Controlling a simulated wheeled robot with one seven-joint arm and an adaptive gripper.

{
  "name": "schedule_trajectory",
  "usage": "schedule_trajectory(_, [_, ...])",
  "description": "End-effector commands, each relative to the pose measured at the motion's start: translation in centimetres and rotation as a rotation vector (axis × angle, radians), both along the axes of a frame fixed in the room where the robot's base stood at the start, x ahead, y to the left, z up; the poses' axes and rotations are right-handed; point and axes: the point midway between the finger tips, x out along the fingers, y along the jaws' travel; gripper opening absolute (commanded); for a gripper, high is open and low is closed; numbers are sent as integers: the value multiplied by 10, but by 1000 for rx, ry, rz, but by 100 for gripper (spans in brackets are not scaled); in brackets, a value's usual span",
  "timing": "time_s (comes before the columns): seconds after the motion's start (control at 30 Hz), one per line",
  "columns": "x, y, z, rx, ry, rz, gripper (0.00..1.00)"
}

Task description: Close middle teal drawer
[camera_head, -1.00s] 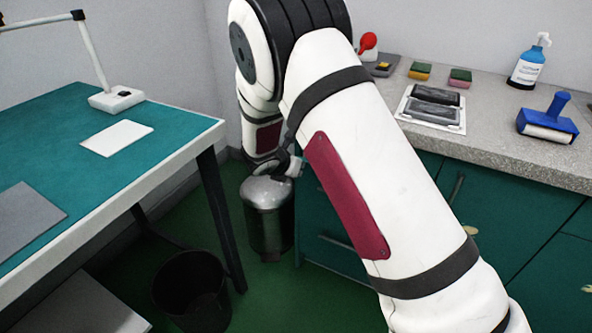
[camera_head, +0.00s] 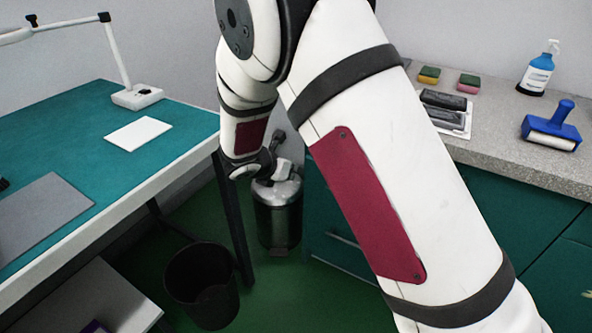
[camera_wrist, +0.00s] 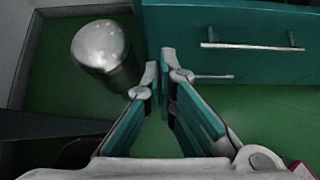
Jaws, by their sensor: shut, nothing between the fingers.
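Teal drawer fronts (camera_head: 340,262) show under the counter in the head view, partly hidden by my arm. One has a metal handle (camera_head: 343,240). In the wrist view a teal drawer front (camera_wrist: 230,22) with a silver bar handle (camera_wrist: 252,46) fills the upper right. A second short bar (camera_wrist: 213,77) shows just below it, right of my fingertips. I cannot tell which front is the middle drawer or how far it stands out. My gripper (camera_wrist: 164,72) is shut and empty, left of and below the silver handle. Contact with the front is unclear.
A metal bin (camera_head: 278,218) stands left of the drawers, also seen in the wrist view (camera_wrist: 100,45). A black waste basket (camera_head: 202,288) and the teal-topped table (camera_head: 85,150) are further left. The counter (camera_head: 500,150) holds sponges, a bottle and a blue roller. Green floor is partly clear.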

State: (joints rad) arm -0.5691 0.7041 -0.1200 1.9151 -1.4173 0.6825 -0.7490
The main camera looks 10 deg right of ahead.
Motion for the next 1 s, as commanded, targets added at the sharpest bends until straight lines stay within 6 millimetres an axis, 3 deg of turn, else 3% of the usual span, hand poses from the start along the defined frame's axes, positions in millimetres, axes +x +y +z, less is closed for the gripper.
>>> schedule_trajectory(0.2, [-8, 6, 9, -1, 1, 0, 0])
schedule_trajectory(0.37, [-10, 0, 2, -45, 22, 1, 0])
schedule_trajectory(0.53, [-24, -38, -32, -344, 182, 11, 0])
schedule_trajectory(0.7, [-58, -87, -62, -768, 497, 8, 0])
schedule_trajectory(0.8, [-80, -106, -69, -964, 692, -4, 0])
schedule_trajectory(1.0, [-107, -122, -70, -1175, 957, -35, 0])
